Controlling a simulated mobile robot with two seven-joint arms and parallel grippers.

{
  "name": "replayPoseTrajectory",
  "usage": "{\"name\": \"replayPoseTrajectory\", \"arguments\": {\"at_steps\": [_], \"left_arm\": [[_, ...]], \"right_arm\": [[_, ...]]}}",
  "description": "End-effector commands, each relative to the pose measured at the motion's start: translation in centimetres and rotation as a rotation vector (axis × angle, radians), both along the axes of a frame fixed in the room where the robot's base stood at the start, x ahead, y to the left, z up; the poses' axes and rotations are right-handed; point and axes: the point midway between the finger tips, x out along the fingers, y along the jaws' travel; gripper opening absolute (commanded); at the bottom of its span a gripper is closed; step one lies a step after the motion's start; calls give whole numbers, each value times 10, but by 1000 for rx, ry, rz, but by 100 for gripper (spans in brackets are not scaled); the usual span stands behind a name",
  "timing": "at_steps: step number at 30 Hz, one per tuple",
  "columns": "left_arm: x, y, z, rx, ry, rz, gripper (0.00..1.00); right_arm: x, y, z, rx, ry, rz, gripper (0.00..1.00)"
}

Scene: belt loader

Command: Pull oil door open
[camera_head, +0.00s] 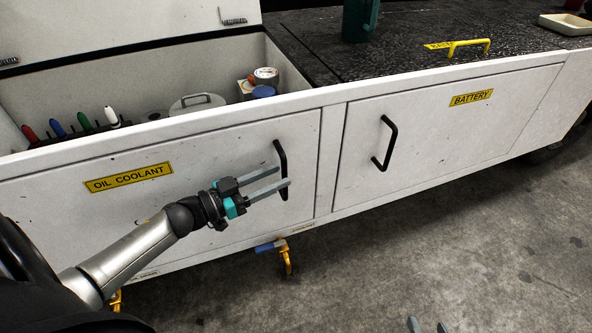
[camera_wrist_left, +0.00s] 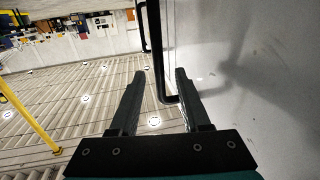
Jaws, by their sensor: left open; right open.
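The white oil door (camera_head: 215,150) has a yellow "OIL COOLANT" label and a black vertical handle (camera_head: 280,158) near its right edge. The door looks shut. My left gripper (camera_head: 284,177) is open at the handle's lower half. In the left wrist view, the black handle (camera_wrist_left: 158,45) shows between the two spread fingers (camera_wrist_left: 160,74); I cannot tell whether either finger touches it. My right gripper (camera_head: 428,326) shows only as two fingertips at the bottom edge, apart and empty, over the floor.
The battery door (camera_head: 430,140) with its own black handle (camera_head: 385,143) is to the right. Above the oil door is an open bin (camera_head: 215,85) with screwdrivers and tape rolls. The concrete floor at right is clear.

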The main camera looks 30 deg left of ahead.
Motion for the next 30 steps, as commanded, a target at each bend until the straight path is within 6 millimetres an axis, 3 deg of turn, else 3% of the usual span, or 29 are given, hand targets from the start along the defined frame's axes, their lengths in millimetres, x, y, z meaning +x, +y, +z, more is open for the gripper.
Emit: {"name": "replayPoseTrajectory", "arguments": {"at_steps": [18, 30], "left_arm": [[44, -24, -1, 0, -1, 0, 47], [53, -29, 0, -1, 0, 1, 47]], "right_arm": [[8, 35, 12, 171, -299, 20, 50], [7, 41, 20, 217, -372, 19, 50]]}}
